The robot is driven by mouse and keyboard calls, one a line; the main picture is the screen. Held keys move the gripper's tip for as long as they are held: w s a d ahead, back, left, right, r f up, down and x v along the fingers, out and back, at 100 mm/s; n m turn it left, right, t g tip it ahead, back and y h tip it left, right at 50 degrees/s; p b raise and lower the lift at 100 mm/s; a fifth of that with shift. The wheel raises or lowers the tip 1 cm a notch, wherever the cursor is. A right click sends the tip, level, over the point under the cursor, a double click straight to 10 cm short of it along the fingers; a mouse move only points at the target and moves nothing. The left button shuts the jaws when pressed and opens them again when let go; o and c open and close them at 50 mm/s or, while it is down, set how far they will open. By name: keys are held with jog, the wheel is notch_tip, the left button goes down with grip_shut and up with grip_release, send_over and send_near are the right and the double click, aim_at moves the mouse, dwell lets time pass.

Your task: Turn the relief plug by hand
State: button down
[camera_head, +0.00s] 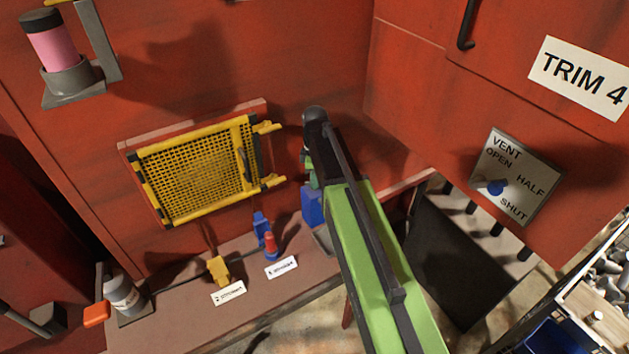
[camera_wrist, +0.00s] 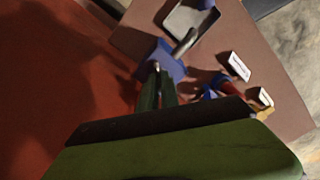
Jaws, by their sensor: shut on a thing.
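A blue block (camera_head: 312,206) stands on the brown ledge against the red wall, just below my gripper. It also shows in the wrist view (camera_wrist: 172,63), with a grey rod (camera_wrist: 186,42) sticking out from it. My gripper (camera_wrist: 157,80) reaches down to this block, and its dark green fingers are shut on a small grey piece (camera_wrist: 157,67) at the block, which I take to be the relief plug. The fingers and my arm hide most of it. In the head view my gripper (camera_head: 309,168) is partly covered by my own arm.
A grey tray (camera_wrist: 182,21) lies beside the block. A red and blue part (camera_head: 270,243), a yellow part (camera_head: 218,270) and white labels stand on the ledge to the left. A yellow mesh guard (camera_head: 195,170) hangs on the wall. A vent plate (camera_head: 515,175) is at right.

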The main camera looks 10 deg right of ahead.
jog(key=n, duration=0.4)
jog(key=shift+s+a+f, duration=0.2)
jog(key=shift+s, duration=0.2)
jog(key=shift+n, duration=1.7)
jog(key=shift+s, duration=0.1)
jog(key=c, duration=1.6)
grip_release()
jog(key=shift+r+p, duration=0.3)
jog(key=shift+p, duration=0.05)
jog(key=r+p, duration=0.5)
jog(key=p, duration=0.1)
jog(key=r+p, duration=0.5)
jog(key=r, duration=0.1)
jog(key=r+p, duration=0.6)
jog(key=shift+w+d+r+p, duration=0.15)
jog(key=shift+w+r+p, duration=0.05)
jog(key=shift+w+p, duration=0.1)
